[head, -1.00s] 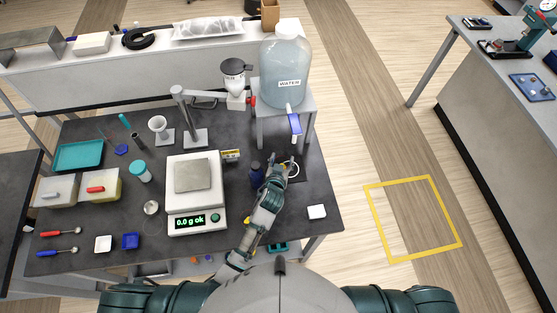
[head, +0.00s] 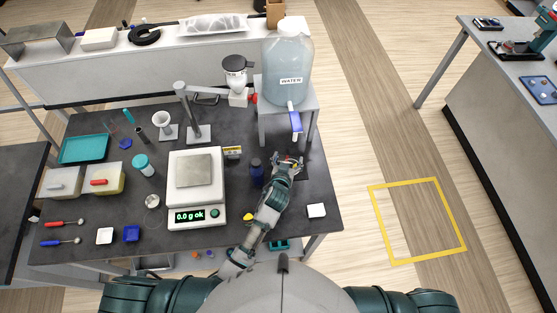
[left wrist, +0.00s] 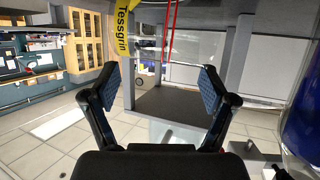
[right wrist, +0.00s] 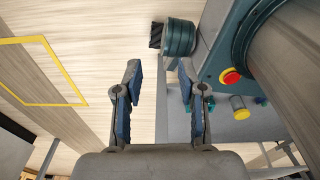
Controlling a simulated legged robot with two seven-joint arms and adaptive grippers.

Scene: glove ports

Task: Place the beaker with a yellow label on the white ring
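My left gripper (head: 288,163) is at the right part of the dark bench, below the water tap. In the left wrist view its two fingers (left wrist: 159,87) are wide apart, with nothing clearly held between them. A yellow label (left wrist: 125,32) with black lettering shows just beyond and above the fingers, beside thin red vertical lines; the clear beaker walls are hard to make out. My right gripper (right wrist: 160,84) is open and empty, away from the bench.
A dark blue bottle (head: 257,173) stands just left of my left gripper; its blue side (left wrist: 302,115) shows close in the left wrist view. The water jug (head: 287,68) stands on a grey stand. A balance (head: 196,190) is further left. A white square (head: 316,210) lies front right.

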